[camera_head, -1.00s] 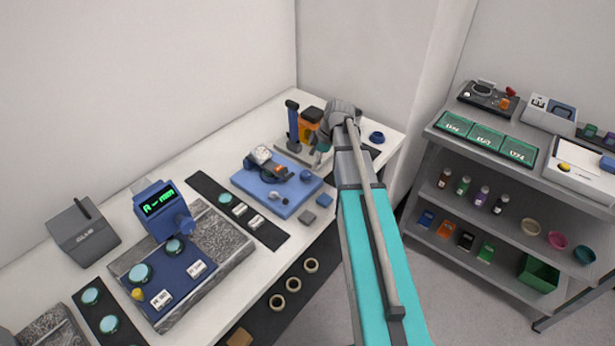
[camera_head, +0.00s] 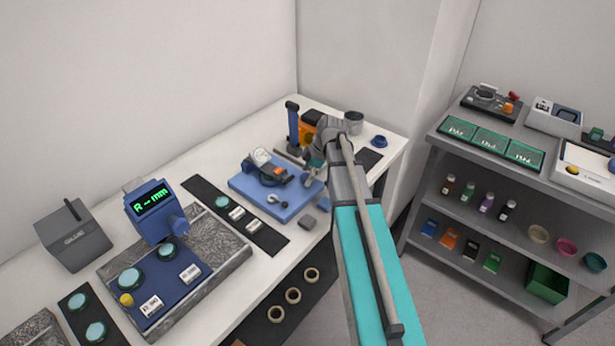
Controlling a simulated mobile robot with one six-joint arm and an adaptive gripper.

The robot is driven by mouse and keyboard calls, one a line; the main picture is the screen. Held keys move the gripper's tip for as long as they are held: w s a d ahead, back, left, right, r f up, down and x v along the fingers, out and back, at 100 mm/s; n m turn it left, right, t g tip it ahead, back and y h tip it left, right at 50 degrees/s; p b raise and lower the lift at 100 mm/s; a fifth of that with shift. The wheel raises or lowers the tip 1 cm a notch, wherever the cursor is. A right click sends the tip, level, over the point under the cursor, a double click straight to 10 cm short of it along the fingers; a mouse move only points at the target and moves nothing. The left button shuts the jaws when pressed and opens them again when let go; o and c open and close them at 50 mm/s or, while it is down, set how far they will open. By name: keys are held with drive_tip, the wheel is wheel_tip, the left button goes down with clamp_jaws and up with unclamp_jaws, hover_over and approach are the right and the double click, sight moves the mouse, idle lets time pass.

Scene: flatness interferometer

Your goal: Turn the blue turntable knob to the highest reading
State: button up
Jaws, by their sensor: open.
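A blue plate (camera_head: 288,208) on the white bench carries a small instrument with a round white dial (camera_head: 261,156). A small grey part (camera_head: 278,198) sits near the plate's front. My gripper (camera_head: 311,178) is open over the right end of this plate, seen small and partly covered by my arm. The turntable knob cannot be made out clearly; the gripper covers the plate's right end. A blue readout unit (camera_head: 154,207) at the left shows green characters like "R --mm", with no number legible.
An orange and blue upright fixture (camera_head: 293,126) stands close behind my gripper. A grey cup (camera_head: 353,122) and a blue ring-shaped piece (camera_head: 379,141) are at the bench's far end. A grey block (camera_head: 308,222) lies by the front edge. A shelf (camera_head: 438,145) stands at right.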

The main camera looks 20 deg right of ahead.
drive_tip(key=c, duration=1.2)
drive_tip(key=shift+o, duration=0.2)
drive_tip(key=shift+m, duration=0.4)
drive_tip(key=m+t, duration=0.1)
drive_tip(key=m, duration=0.1)
drive_tip(key=m+t+h, duration=0.1)
drive_tip(key=m, duration=0.2)
drive_tip(key=shift+s, duration=0.15)
drive_tip(key=m+h, duration=0.1)
drive_tip(key=m, duration=0.2)
drive_tip(key=m+t+h, duration=0.1)
drive_tip(key=m, duration=0.2)
drive_tip(key=shift+a, duration=0.1)
